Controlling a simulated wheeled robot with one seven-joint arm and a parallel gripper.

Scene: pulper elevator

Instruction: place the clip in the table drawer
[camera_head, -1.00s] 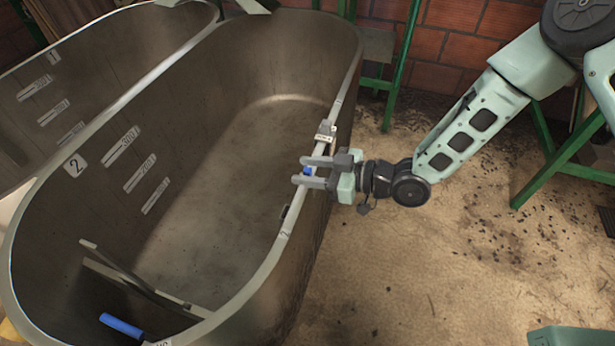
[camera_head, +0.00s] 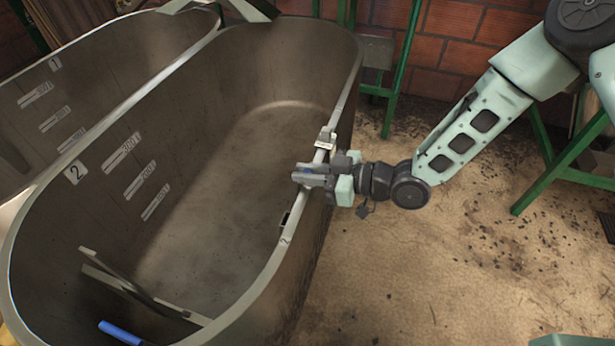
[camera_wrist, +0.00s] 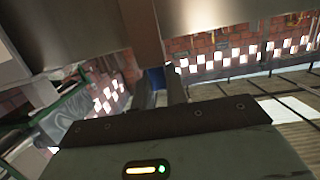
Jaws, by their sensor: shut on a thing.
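My gripper (camera_head: 302,175) reaches in from the right over the rim of the large metal tank. Its fingers are shut on a small blue thing at the rim, which looks like the clip. Only a little of the blue clip (camera_wrist: 155,79) shows between the fingers in the wrist view. The clip appears to sit on the rim; whether it is apart from the rim cannot be told. No table drawer is in view.
The tank (camera_head: 255,278), marked 2, stands at the left, with a second tank (camera_head: 30,75) beyond it. A pale fitting (camera_head: 326,139) sits on the rim just beyond my gripper. A blue handle (camera_head: 121,333) lies inside the tank's near end. Floor at the right is mostly clear, with green legs (camera_head: 560,165).

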